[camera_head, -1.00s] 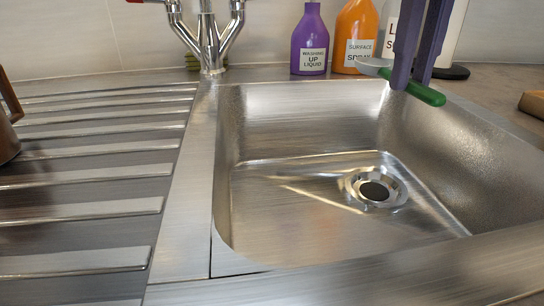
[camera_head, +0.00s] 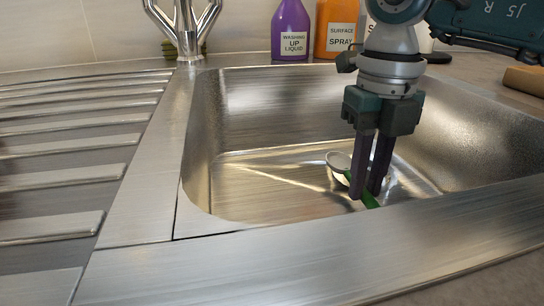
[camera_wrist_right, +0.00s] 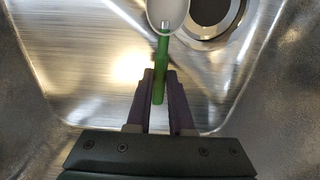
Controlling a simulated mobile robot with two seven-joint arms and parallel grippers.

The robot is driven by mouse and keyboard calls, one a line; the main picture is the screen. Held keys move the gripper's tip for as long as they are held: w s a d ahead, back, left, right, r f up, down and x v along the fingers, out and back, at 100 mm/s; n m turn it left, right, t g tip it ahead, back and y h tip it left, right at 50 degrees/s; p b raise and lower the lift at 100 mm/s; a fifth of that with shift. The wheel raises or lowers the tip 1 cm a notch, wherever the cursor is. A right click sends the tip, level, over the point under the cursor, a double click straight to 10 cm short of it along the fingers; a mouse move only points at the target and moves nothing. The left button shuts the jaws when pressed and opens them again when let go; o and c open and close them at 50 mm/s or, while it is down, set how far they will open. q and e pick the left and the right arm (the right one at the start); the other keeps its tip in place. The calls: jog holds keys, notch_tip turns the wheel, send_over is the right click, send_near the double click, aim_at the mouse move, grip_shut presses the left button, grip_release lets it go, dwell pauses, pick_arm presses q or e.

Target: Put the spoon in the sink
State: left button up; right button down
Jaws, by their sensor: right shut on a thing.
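The spoon has a green handle and a pale metal bowl; it shows in the head view (camera_head: 340,162) and in the right wrist view (camera_wrist_right: 161,62). My right gripper (camera_head: 370,196) reaches down inside the steel sink (camera_head: 280,100), with its fingers shut on the green handle. In the right wrist view my right gripper (camera_wrist_right: 160,75) has one finger on each side of the handle, and the spoon's bowl lies beside the drain (camera_wrist_right: 213,12). I cannot tell whether the spoon touches the sink floor. My left gripper is not in view.
A ribbed steel draining board (camera_head: 70,150) lies left of the sink. A mixer tap (camera_head: 187,30), a purple bottle (camera_head: 290,30) and an orange spray bottle (camera_head: 337,28) stand behind it. A brown block (camera_head: 525,78) is at the right. The sink's left half is clear.

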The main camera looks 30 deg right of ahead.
jog(key=shift+f, duration=0.9)
jog(key=shift+f, duration=0.1)
jog(key=c, duration=0.8)
grip_release()
jog(key=shift+r, duration=0.4)
notch_tip(320, 180, up, 12)
jog(key=p, duration=0.2)
jog(key=shift+f+p, duration=0.25)
jog(key=shift+p, duration=0.05)
jog(key=shift+w, duration=0.1)
